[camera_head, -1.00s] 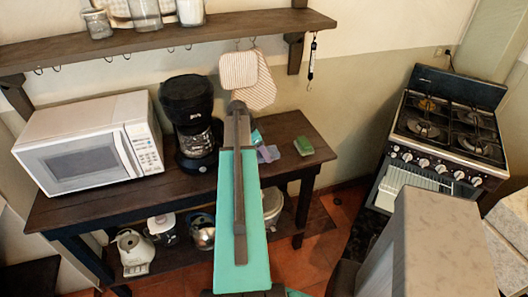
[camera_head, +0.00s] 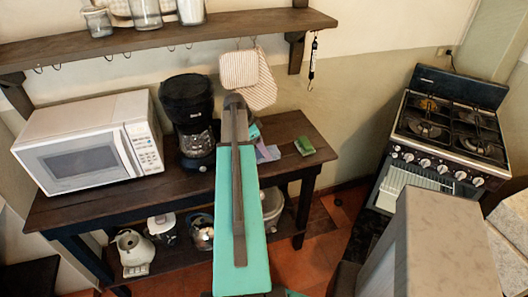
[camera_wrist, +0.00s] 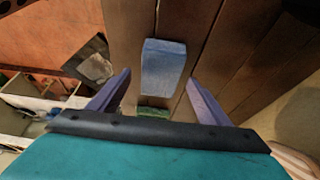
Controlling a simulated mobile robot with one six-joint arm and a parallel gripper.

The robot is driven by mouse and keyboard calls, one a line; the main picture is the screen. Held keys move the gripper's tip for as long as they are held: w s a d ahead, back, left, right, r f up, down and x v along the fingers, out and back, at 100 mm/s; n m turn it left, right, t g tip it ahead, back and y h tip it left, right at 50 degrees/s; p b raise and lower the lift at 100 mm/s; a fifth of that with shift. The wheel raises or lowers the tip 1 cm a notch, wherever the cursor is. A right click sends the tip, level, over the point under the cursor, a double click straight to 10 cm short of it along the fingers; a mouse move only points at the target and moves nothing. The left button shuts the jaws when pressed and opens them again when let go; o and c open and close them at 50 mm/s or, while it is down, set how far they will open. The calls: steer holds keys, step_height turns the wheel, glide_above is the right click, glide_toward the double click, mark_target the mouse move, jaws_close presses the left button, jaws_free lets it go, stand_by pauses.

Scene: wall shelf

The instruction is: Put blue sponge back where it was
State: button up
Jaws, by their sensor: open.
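The blue sponge (camera_wrist: 163,67) lies on the dark wooden table top, in the upper middle of the wrist view. My gripper (camera_wrist: 158,78) is open, with its purple fingers on either side of the sponge in the picture. I cannot tell how far the fingertips are above the sponge. The green sponge (camera_wrist: 153,112) shows just below it, partly hidden by the gripper's dark edge. In the head view the green sponge (camera_head: 305,146) lies near the table's right end. My arm hides most of the gripper and the area around the blue sponge there.
A coffee maker (camera_head: 190,120) and a white microwave (camera_head: 92,142) stand on the table (camera_head: 290,127) to the left. Oven mitts (camera_head: 247,75) hang behind from the wall shelf (camera_head: 170,36). A stove (camera_head: 447,125) stands to the right. The table's right end is mostly clear.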

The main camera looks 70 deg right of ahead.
steer(key=b+v, duration=0.2)
steer(key=v, duration=0.7)
steer(key=shift+b, duration=0.35)
steer(key=shift+r, duration=0.2)
stand_by(0.4)
